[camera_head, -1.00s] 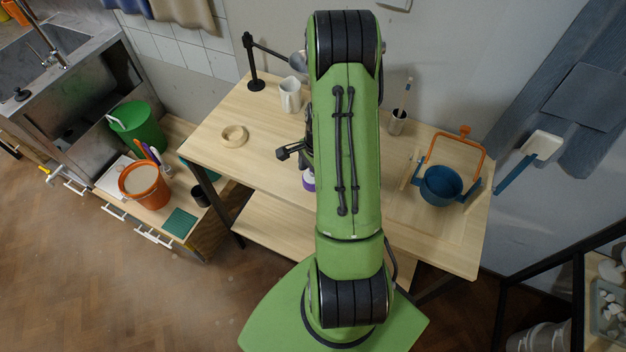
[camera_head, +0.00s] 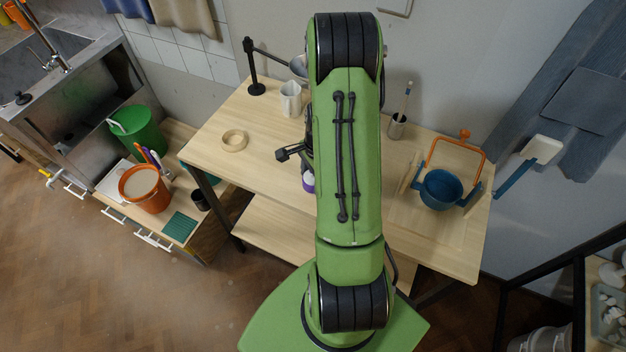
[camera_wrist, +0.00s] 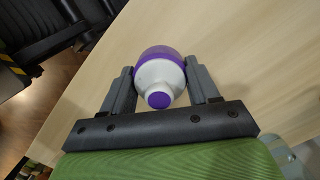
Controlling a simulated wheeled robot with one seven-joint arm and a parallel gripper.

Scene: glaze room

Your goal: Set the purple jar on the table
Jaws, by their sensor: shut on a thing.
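The purple jar (camera_wrist: 160,76) has a purple body, a white shoulder and a purple cap. In the wrist view it sits between the two fingers of my gripper (camera_wrist: 162,88), which is shut on it. In the head view only a small part of the jar (camera_head: 308,182) shows beside my green arm, which hides most of the gripper. The pale wooden table (camera_head: 262,122) lies beneath the jar. I cannot tell whether the jar's base touches the tabletop.
A dark stand (camera_head: 256,86) is at the back. The table's left part is mostly clear.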

